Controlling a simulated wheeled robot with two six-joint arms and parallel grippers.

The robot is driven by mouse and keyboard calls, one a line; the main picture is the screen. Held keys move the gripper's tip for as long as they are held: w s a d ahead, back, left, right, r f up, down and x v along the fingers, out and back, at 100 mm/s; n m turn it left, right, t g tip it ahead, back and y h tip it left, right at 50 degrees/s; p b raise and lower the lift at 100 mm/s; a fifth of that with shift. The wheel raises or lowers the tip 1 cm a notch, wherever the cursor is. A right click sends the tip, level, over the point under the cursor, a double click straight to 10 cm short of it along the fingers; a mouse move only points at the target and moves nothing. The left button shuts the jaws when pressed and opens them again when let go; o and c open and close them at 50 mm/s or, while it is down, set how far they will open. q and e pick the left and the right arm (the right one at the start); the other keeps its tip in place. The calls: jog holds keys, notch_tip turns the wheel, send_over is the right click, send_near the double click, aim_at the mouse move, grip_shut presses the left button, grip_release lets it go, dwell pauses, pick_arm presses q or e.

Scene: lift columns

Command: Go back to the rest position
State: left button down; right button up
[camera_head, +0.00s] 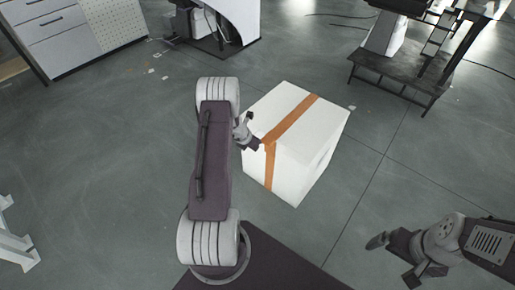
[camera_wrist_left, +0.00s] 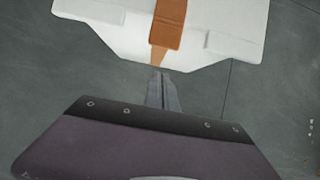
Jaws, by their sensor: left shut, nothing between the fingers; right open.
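A white box (camera_head: 309,150) with an orange band (camera_head: 290,121) stands on the grey floor in the middle of the head view. My left gripper (camera_head: 256,145) shows small beside the box's left side, partly hidden by my left arm. In the left wrist view its fingers (camera_wrist_left: 158,76) are shut and empty, with their tips just below the edge of the white box (camera_wrist_left: 215,20). I cannot tell whether they touch it. My right gripper (camera_head: 392,260) is open and empty at the lower right of the head view, apart from the box.
A grey drawer cabinet (camera_head: 60,45) stands at the upper left. A dark low table (camera_head: 405,78) with equipment stands at the upper right. A white frame (camera_head: 15,245) is at the left edge. The floor around the box is mostly clear.

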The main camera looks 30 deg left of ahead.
pick_arm(q)
jog(key=w+d+r+m+t+p, duration=0.1)
jog(key=w+d+r+m, duration=0.1)
jog(key=d+r, duration=0.45)
jog(key=w+d+r+m+p, duration=0.1)
jog(key=w+d+r+m, duration=0.15)
jog(key=r, duration=0.65)
jog(key=s+d+r+m+g+h, duration=0.1)
jog(key=s+d+r+m, duration=0.25)
jog(key=d, duration=0.25)
jog(key=s+d+r+m+h, duration=0.1)
jog(key=s+d+r+m, duration=0.15)
jog(key=d+m, duration=0.3)
jog(key=s+d+r+m+g, duration=0.15)
jog(key=s+d+m, duration=0.25)
jog(key=s+m, duration=0.5)
jog(key=s+a+f+m+g+y, duration=0.2)
jog(key=s+a+f+m+g, duration=0.15)
jog(key=s+m, duration=0.7)
notch_tip(320, 180, up, 15)
jog(key=m+p, duration=0.1)
jog(key=p, duration=1.3)
jog(key=shift+w+f+m+t+p, duration=0.15)
jog(key=shift+w+m+t+p, duration=0.15)
jog(key=shift+w+m, duration=0.1)
pick_arm(e)
notch_tip(320, 180, up, 17)
jog(key=w, duration=0.1)
jog(key=shift+a+r, duration=0.15)
jog(key=shift+a, duration=0.05)
